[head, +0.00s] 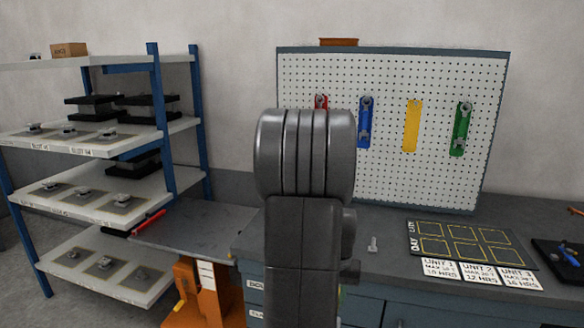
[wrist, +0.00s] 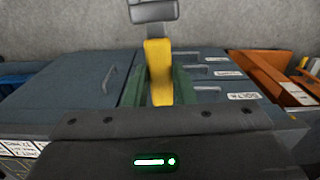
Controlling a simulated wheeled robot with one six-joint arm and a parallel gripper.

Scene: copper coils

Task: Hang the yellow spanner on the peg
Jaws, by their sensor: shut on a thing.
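The yellow spanner (wrist: 158,72) is in my gripper (wrist: 160,88) in the wrist view. Its yellow handle stands between the two green fingers, and its grey head (wrist: 153,11) points to the top of the picture. My gripper is shut on the handle. In the head view my own arm hides the gripper and the spanner. The pegboard (head: 340,75) stands behind the bench. It has a bare yellow patch (head: 412,125) between the blue spanner (head: 365,122) and the green spanner (head: 460,128). The peg itself is too small to make out clearly.
A red spanner (head: 321,102) hangs left of the blue one, partly behind my arm. The bench (head: 390,230) carries a dark marked mat (head: 470,243), label cards and a small grey part (head: 373,245). A shelf rack (head: 160,120) stands at left. Drawers (wrist: 205,75) show in the wrist view.

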